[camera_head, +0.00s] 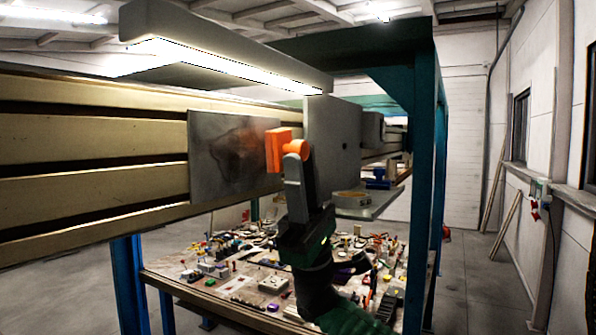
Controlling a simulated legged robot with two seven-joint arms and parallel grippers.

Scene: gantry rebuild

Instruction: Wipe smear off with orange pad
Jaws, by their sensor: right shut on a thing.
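The orange pad (277,150) is a small block with a rounded orange grip behind it. My right gripper (294,158) is shut on the orange pad and holds it up in front of the rail. A grey metal plate (213,172) stands upright on the rail, to the left of the pad. A dark brownish smear (240,146) spreads across the plate's middle and right side. The pad overlaps the plate's right edge in the picture; I cannot tell whether it touches. My left gripper is not in view.
A second grey plate (335,125) stands just right of the pad. A lit lamp bar (230,68) hangs above. A blue-green post (424,180) rises at the right. Below is a table (165,281) crowded with small parts.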

